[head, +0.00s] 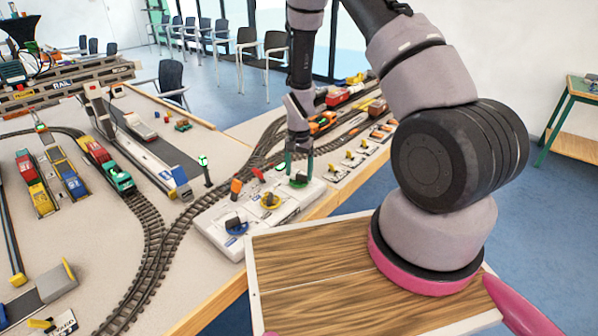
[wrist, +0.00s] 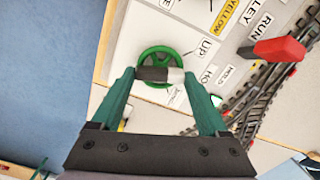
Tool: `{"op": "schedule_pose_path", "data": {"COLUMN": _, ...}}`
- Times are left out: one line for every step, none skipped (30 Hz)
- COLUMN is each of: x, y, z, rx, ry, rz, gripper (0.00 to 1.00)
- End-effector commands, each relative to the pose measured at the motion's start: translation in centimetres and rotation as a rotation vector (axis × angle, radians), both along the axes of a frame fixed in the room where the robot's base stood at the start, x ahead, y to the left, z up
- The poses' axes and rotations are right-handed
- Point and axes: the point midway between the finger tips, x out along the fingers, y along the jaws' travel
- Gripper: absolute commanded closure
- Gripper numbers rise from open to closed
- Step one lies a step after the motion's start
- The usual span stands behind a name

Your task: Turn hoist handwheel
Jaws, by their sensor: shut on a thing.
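The hoist handwheel (wrist: 157,56) is a green spoked wheel on a white control panel (head: 232,213), by the printed word UP in the wrist view. A dark and light grip piece (wrist: 160,75) lies across the wheel's lower part. My gripper (wrist: 160,78) has green fingers, one on each side of this grip, and is shut on it. In the head view my gripper (head: 299,168) points down at the panel's right end, and its fingers hide much of the green wheel there.
A red lever (wrist: 278,50) stands close by. Toy train tracks (head: 160,235), a gantry crane (head: 65,85) and small vehicles cover the table. A wooden tray surface (head: 320,280) lies in front.

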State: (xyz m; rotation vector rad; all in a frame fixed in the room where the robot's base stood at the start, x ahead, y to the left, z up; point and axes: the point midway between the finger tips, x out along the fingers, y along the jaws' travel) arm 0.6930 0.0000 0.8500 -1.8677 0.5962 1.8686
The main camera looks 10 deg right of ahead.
Motion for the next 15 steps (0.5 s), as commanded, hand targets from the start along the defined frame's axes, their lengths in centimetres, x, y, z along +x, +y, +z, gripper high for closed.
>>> {"op": "schedule_pose_path", "data": {"x": 0.04, "y": -0.02, "z": 0.03, "rx": 0.000, "ry": -0.001, "rz": 0.041, "gripper": 0.78}}
{"op": "schedule_pose_path", "data": {"x": 0.04, "y": 0.00, "z": 0.04, "rx": 0.001, "ry": -0.001, "rz": 0.070, "gripper": 0.78}}
{"op": "schedule_pose_path", "data": {"x": 0.03, "y": 0.01, "z": 0.03, "rx": 0.001, "ry": -0.001, "rz": 0.106, "gripper": 0.78}}
{"op": "schedule_pose_path", "data": {"x": 0.03, "y": 0.03, "z": 0.04, "rx": 0.001, "ry": -0.001, "rz": 0.133, "gripper": 0.78}}
{"op": "schedule_pose_path", "data": {"x": 0.03, "y": 0.03, "z": 0.04, "rx": 0.001, "ry": -0.001, "rz": 0.160, "gripper": 0.78}}
{"op": "schedule_pose_path", "data": {"x": 0.04, "y": 0.03, "z": 0.04, "rx": 0.001, "ry": -0.001, "rz": 0.195, "gripper": 0.78}}
{"op": "schedule_pose_path", "data": {"x": 0.04, "y": 0.02, "z": 0.04, "rx": 0.001, "ry": -0.001, "rz": 0.219, "gripper": 0.78}}
{"op": "schedule_pose_path", "data": {"x": 0.04, "y": 0.01, "z": 0.04, "rx": 0.000, "ry": -0.001, "rz": 0.245, "gripper": 0.78}}
{"op": "schedule_pose_path", "data": {"x": 0.05, "y": -0.01, "z": 0.04, "rx": 0.000, "ry": -0.001, "rz": 0.277, "gripper": 0.78}}
{"op": "schedule_pose_path", "data": {"x": 0.05, "y": -0.01, "z": 0.04, "rx": 0.000, "ry": -0.001, "rz": 0.299, "gripper": 0.78}}
{"op": "schedule_pose_path", "data": {"x": 0.06, "y": -0.02, "z": 0.04, "rx": 0.000, "ry": -0.001, "rz": 0.323, "gripper": 0.78}}
{"op": "schedule_pose_path", "data": {"x": 0.05, "y": -0.01, "z": 0.04, "rx": 0.000, "ry": -0.001, "rz": 0.351, "gripper": 0.78}}
{"op": "schedule_pose_path", "data": {"x": 0.06, "y": 0.00, "z": 0.04, "rx": 0.000, "ry": -0.001, "rz": 0.372, "gripper": 0.78}}
{"op": "schedule_pose_path", "data": {"x": 0.06, "y": 0.01, "z": 0.04, "rx": 0.000, "ry": -0.001, "rz": 0.390, "gripper": 0.78}}
{"op": "schedule_pose_path", "data": {"x": 0.05, "y": 0.02, "z": 0.04, "rx": 0.000, "ry": -0.001, "rz": 0.416, "gripper": 0.78}}
